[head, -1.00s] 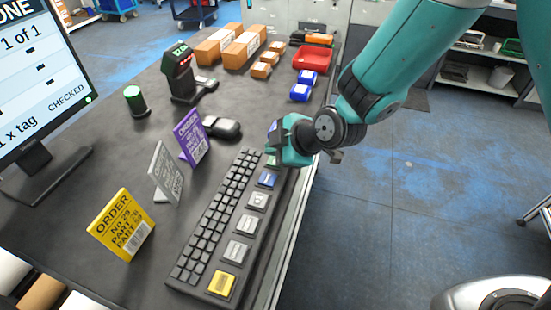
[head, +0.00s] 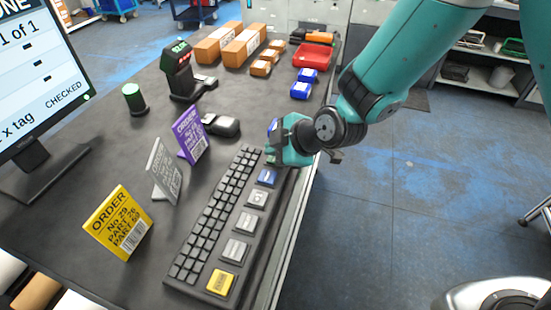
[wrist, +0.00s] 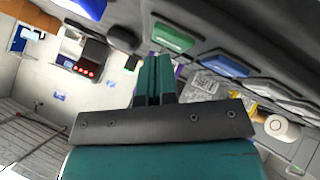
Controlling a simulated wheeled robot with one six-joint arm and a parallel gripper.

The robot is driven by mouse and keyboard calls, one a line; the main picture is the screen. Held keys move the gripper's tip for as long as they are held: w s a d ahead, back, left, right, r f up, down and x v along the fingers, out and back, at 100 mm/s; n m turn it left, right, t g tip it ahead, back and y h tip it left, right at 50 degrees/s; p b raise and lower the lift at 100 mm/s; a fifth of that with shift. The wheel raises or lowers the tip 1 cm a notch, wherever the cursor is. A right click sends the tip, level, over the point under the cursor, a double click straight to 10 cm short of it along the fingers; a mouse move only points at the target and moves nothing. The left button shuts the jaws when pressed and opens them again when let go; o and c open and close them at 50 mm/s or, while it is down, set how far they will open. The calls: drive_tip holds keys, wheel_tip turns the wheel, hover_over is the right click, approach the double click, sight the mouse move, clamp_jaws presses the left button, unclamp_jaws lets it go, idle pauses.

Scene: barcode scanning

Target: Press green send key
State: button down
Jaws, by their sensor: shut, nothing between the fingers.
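The black keyboard (head: 228,238) lies along the table's right edge, with a column of large keys. The green send key (wrist: 172,38) shows in the wrist view just beyond and slightly right of my fingertips; in the head view my gripper hides most or all of it. The blue key (head: 267,177) is the neighbouring large key, nearer the camera. My gripper (head: 273,152) is shut and empty at the keyboard's far end; its closed fingers also show in the wrist view (wrist: 153,62). I cannot tell whether the fingertips touch the key.
Yellow (head: 120,222), grey (head: 163,172) and purple (head: 190,135) order cards stand left of the keyboard. A dark handheld device (head: 221,125) lies close left of the gripper. Blue bins (head: 302,89) and a red tray (head: 313,57) are farther back. Open floor lies right of the table.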

drive_tip(key=shift+f+b, duration=0.45)
idle(0.7)
drive_tip(key=shift+r, duration=0.15)
drive_tip(key=shift+r+p, duration=0.45)
drive_tip(key=shift+r, duration=0.25)
drive_tip(key=shift+r, duration=0.1)
wheel_tip(320, 180, up, 5)
drive_tip(key=p, duration=0.3)
idle(0.4)
idle(0.5)
